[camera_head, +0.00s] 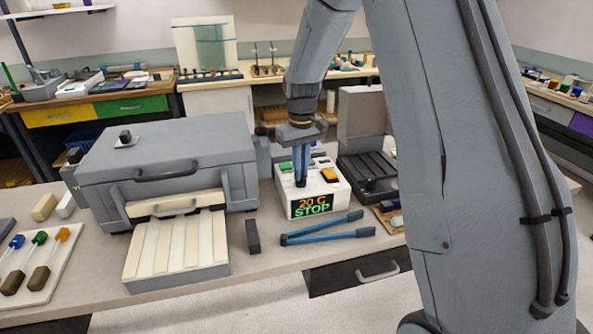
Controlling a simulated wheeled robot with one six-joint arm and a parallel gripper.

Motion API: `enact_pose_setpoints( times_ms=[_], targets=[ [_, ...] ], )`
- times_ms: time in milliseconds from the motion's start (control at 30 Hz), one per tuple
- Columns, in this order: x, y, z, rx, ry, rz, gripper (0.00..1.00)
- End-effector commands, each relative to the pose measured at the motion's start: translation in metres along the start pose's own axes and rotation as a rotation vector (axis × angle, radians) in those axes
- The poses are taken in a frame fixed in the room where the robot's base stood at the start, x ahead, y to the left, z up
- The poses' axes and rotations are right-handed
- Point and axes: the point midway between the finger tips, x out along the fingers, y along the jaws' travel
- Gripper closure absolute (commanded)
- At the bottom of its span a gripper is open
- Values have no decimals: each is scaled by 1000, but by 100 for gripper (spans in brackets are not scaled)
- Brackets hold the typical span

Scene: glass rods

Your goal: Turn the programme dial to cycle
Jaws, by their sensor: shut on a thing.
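The white control box (328,187) stands on the bench in the middle of the view. Its dark front display (311,206) reads "20 C" in orange and "STOP" in green. My gripper (301,180) points straight down over the left part of the box's top, with its blue fingers shut on a small dark knob, apparently the programme dial (301,184). The fingers hide most of the dial, so its pointer and any markings cannot be read. A green button (284,167) and an orange button (329,175) show on the box top beside the fingers.
A large grey lidded furnace (165,165) with a cream slatted tray (177,249) stands left. Blue-handled tongs (322,228) lie before the box, beside an upright dark block (253,237). A dark grey machine (368,172) stands close right. Coloured rods lie on a board (40,262) far left.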

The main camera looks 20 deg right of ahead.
Motion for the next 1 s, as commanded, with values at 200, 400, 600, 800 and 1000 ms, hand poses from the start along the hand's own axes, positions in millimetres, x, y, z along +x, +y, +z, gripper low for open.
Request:
enact_pose_setpoints(
  times_ms=[200,400,600,800,1000],
  targets=[
    [1,1,1,205,-2,1,100],
    [1,1,1,395,-3,1,100],
    [1,0,1,583,-3,1,100],
    [1,0,1,752,-3,1,100],
    [1,0,1,881,-3,1,100]
  ],
)
